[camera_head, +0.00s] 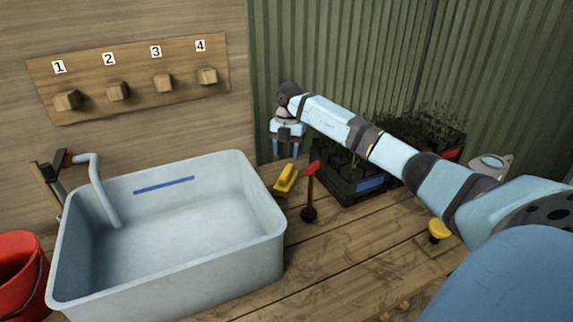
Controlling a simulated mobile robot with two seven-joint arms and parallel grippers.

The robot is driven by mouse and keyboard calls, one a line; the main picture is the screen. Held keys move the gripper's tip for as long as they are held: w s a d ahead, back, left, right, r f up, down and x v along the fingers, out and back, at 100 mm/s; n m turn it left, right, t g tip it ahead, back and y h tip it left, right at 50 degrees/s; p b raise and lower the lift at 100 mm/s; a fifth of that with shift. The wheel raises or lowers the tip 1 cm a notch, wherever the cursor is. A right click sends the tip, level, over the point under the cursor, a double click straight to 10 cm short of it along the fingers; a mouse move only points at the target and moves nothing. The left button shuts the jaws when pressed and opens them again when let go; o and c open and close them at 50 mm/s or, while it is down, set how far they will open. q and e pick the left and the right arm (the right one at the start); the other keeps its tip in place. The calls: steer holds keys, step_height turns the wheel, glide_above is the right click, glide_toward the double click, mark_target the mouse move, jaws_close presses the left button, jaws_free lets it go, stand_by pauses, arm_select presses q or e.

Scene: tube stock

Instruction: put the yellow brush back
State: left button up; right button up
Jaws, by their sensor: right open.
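The yellow brush (285,179) is on the wooden table (340,265), close beside the right rim of the grey sink (270,220). My right gripper (286,150) comes in from the right and points down. Its two blue fingers are apart with nothing between them. In the picture it sits just above the brush, and I see a gap between fingertips and brush. How far apart they are in depth I cannot tell. My left gripper is not in view.
A red-topped tool (310,172) stands on a dark base right of the brush. Black plant crates (365,185) are behind it. A yellow knob-shaped thing (439,229) is at the right. A numbered peg board (135,85) hangs on the wall; a red bucket (20,275) is at left.

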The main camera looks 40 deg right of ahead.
mark_target(288, 168)
steer(key=r, duration=0.4)
steer(key=shift+w+d+r, duration=0.15)
steer(key=shift+d+r, duration=0.05)
steer(key=shift+r, duration=0.2)
